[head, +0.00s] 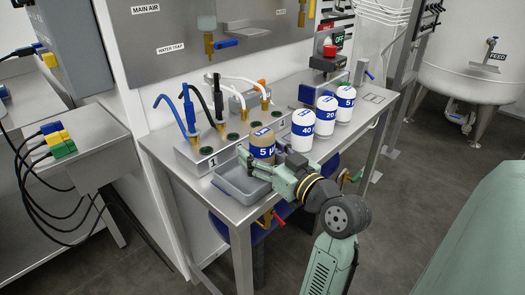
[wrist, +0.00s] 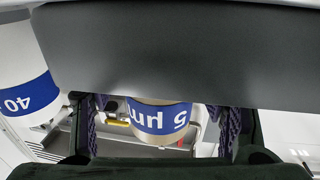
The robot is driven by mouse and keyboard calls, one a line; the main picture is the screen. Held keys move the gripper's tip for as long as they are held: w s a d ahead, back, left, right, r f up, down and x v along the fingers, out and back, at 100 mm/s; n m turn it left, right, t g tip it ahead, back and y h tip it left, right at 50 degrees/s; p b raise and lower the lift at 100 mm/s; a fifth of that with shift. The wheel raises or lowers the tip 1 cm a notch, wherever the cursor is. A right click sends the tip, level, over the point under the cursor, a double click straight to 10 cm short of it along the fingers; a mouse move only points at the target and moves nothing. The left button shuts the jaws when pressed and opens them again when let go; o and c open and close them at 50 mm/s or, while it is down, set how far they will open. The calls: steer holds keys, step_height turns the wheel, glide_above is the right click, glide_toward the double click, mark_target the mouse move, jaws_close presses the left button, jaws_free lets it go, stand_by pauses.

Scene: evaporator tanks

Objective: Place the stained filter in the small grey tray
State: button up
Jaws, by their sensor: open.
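The stained filter (head: 262,141) is a brown cylinder with a blue "5" label. It stands upright on the steel table in the head view, its lower part partly hidden by my gripper. The small grey tray (head: 232,187) lies at the table's front left, just in front and left of the filter; its right part is hidden by my gripper. My gripper (head: 246,163) is open, with its fingers beside the filter. In the wrist view the filter's label (wrist: 160,118) shows upside down between the two open fingers (wrist: 160,135). I cannot tell whether they touch it.
White filters marked 40 (head: 302,131), 20 (head: 326,115) and 5 (head: 345,104) stand in a row to the right. A steel block with hoses (head: 205,160) is behind. A dark grey surface (wrist: 180,55) blocks much of the wrist view.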

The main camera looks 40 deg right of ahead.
steer(key=shift+r+p, duration=0.25)
steer(key=shift+p, duration=0.05)
steer(key=s+b, duration=0.3)
steer(key=s, duration=0.9)
steer(key=shift+a, duration=0.45)
steer(key=shift+w+f, duration=0.1)
stand_by(1.0)
